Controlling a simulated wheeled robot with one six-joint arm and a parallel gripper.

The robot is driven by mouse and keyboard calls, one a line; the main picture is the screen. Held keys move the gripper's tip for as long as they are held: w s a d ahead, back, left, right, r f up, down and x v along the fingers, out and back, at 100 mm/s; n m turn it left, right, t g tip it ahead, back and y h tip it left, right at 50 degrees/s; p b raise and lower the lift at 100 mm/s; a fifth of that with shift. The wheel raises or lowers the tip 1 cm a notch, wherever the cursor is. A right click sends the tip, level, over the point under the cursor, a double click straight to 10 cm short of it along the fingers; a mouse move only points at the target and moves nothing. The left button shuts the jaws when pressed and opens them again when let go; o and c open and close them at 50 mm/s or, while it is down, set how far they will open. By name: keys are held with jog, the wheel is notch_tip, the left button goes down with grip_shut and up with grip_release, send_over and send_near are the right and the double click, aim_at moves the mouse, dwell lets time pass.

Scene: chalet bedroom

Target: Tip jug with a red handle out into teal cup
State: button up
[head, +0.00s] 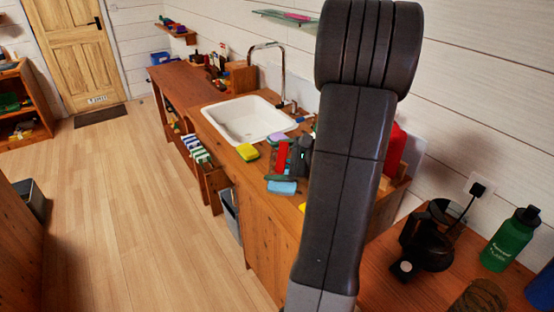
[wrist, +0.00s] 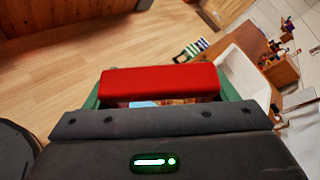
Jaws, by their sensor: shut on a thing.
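My gripper (head: 291,158) is shut on the red handle (head: 282,154) of the jug, above the wooden counter just right of the sink. In the wrist view the red handle (wrist: 160,80) spans the space in front of my gripper. Green edges show on both sides of the handle; I cannot tell whether they belong to the jug or to my fingers. The jug's body is mostly hidden, so its tilt and contents cannot be told. I cannot make out a teal cup for certain. A small light blue thing (head: 282,187) lies below the handle at the counter's front edge.
A white sink (head: 243,121) with a tall tap (head: 282,72) is set in the counter. A yellow sponge (head: 247,152) lies at its front edge. A black kettle (head: 426,240) and green bottle (head: 510,238) stand at the right.

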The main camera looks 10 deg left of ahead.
aim_at(288, 146)
jog(key=shift+w+r+m+g+p, duration=0.35)
jog(key=shift+w+r+m+p, duration=0.25)
jog(key=shift+p, duration=1.25)
jog(key=shift+w+r+m+g+p, duration=0.35)
jog(key=shift+r+p, duration=0.35)
jog(key=shift+p, duration=1.15)
jog(key=shift+w+r+m+g+p, duration=0.45)
jog(key=shift+w+r+p, duration=0.35)
jog(key=shift+p, duration=1.35)
jog(key=shift+w+f, duration=0.1)
jog(key=shift+w, duration=0.3)
jog(key=shift+w+r+m+g, duration=0.35)
jog(key=shift+w+m+g, duration=0.1)
jog(key=shift+w+m, duration=0.15)
jog(key=shift+w+r, duration=0.2)
jog(key=shift+w, duration=0.25)
jog(key=shift+w+m, duration=0.1)
jog(key=shift+m, duration=0.2)
jog(key=shift+w+r+m+g, duration=0.25)
jog(key=shift+w+m+g, duration=0.25)
jog(key=shift+w, duration=0.4)
jog(key=shift+w+r+m+g, duration=0.2)
jog(key=shift+w+m+g, duration=0.3)
jog(key=shift+w, duration=0.35)
